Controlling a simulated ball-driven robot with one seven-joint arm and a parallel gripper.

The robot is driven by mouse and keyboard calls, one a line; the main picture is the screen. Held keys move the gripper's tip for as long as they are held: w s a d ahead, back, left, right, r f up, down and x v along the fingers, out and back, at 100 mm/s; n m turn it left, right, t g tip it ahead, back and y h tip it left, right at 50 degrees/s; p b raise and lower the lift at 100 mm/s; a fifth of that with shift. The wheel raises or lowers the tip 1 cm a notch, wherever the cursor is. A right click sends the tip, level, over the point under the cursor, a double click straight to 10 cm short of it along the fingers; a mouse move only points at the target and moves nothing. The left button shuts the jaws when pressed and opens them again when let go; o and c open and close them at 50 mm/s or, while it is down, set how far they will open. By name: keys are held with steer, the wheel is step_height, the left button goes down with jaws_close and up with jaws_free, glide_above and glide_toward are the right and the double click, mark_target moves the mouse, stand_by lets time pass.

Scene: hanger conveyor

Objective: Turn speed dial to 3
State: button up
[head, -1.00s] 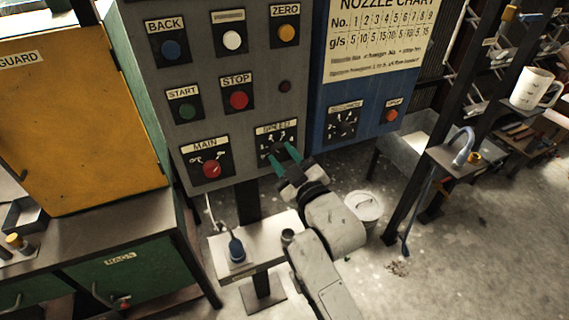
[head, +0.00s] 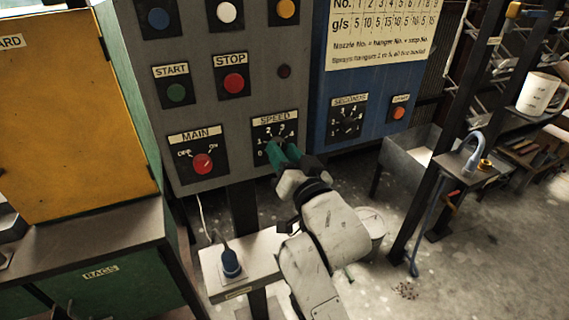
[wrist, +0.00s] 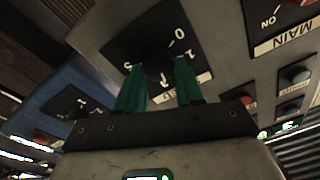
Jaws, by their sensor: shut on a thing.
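The speed dial (head: 262,133) is a black square plate with white numbers under a SPEED label on the grey panel. Its dark knob (wrist: 158,56) shows in the wrist view between the green fingers. My gripper (head: 282,152) is at the lower part of this plate, its green fingers shut on the knob from both sides. It also shows in the wrist view (wrist: 158,78). The fingers and wrist hide most of the knob in the head view, and I cannot read which number its pointer faces.
The red MAIN switch (head: 202,163) sits left of the dial, with the red STOP button (head: 234,83) above. The SECONDS dial (head: 346,118) is on the blue panel to the right. A small shelf (head: 262,262) with a blue-handled item stands below.

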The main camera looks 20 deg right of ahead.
steer(key=shift+f+m+b, duration=0.1)
steer(key=shift+m+b, duration=0.65)
steer(key=shift+m, duration=0.45)
steer(key=o, duration=1)
steer(key=shift+o, duration=0.2)
steer(key=s+b, duration=0.1)
steer(key=s, duration=0.9)
steer(key=shift+s+f, duration=0.35)
steer(key=shift+f, duration=0.1)
